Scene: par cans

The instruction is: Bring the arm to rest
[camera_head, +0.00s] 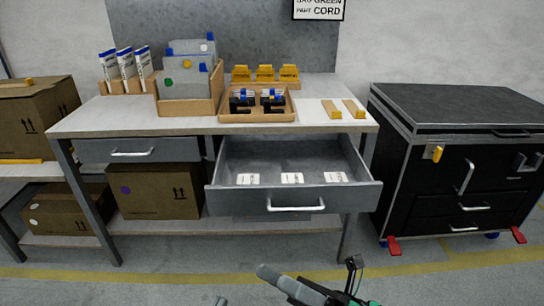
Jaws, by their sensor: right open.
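My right gripper (322,284) shows at the bottom edge of the head view, low in front of the workbench. Its jaws are apart with nothing seen between them. A small grey tip of what looks like my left gripper (217,300) shows at the bottom edge to the left; the rest is cut off, so its jaws cannot be judged. Both are apart from the bench and the open drawer (240,199).
The grey drawer sticks out from the workbench (185,124), with three white labels inside. On top stand a wooden holder (190,106) of grey folders and a tray (258,115) with dark parts. A black tool chest (420,178) stands right. The floor in front is clear.

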